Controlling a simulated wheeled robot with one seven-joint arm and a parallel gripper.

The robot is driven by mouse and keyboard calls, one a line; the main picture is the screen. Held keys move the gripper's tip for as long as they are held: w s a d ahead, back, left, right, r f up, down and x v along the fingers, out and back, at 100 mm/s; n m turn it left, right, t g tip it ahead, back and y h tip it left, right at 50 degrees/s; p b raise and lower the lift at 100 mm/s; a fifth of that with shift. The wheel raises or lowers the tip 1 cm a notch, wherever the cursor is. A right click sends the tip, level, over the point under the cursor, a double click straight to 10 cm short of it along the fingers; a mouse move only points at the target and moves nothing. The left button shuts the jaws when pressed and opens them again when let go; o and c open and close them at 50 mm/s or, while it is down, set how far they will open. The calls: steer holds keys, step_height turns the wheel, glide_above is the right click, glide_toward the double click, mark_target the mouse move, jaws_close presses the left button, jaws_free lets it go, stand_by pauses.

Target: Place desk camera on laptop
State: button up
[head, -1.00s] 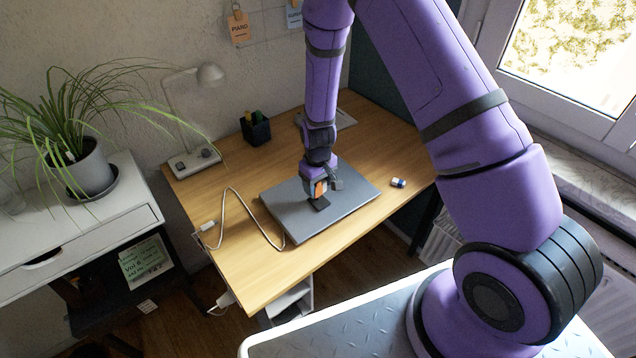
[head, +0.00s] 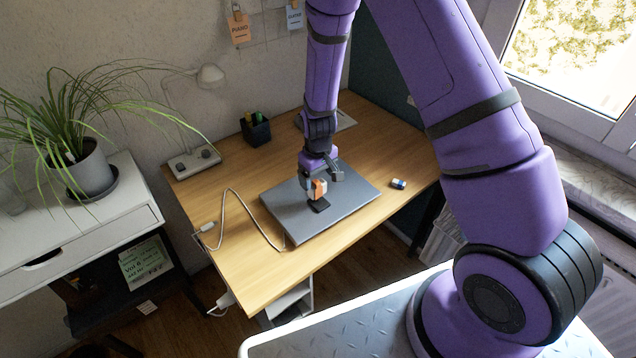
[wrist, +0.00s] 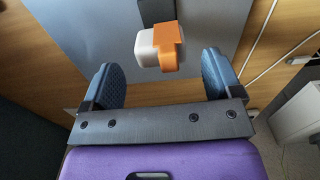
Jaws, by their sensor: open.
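The desk camera (head: 319,189), a small orange and white block on a dark foot, stands on the closed grey laptop (head: 352,205), near the middle of its lid. In the wrist view the camera (wrist: 161,46) shows in front of the fingers, with the grey lid (wrist: 92,45) behind it. My gripper (head: 321,181) is open just above the camera. Its two blue-grey fingers (wrist: 161,78) are spread wide, with clear gaps to the camera on both sides.
A blue and white eraser-like block (head: 398,184) lies right of the laptop. A white cable (head: 232,192) curls along its left side. The desk's front left is clear.

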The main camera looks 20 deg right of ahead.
steer(key=s+d+r+m+t, duration=0.1)
steer(key=s+r, duration=0.2)
steer(key=r, duration=0.8)
steer(key=s+d+r+t, duration=0.1)
steer(key=s+d+r, duration=0.15)
steer(key=r, duration=0.85)
steer(key=s+r+m, duration=0.1)
steer(key=s+r, duration=0.3)
steer(key=r, duration=0.6)
steer(key=s+d+r+t, duration=0.1)
steer(key=s+d+r, duration=0.1)
steer(key=s+r, duration=0.3)
steer(key=s+d+r+m+t, duration=0.1)
steer(key=s+r, duration=0.4)
steer(key=s, duration=0.9)
steer(key=shift+d+r+m+t, duration=0.3)
steer(key=shift+d+r+t, duration=0.1)
steer(key=shift+t, duration=0.2)
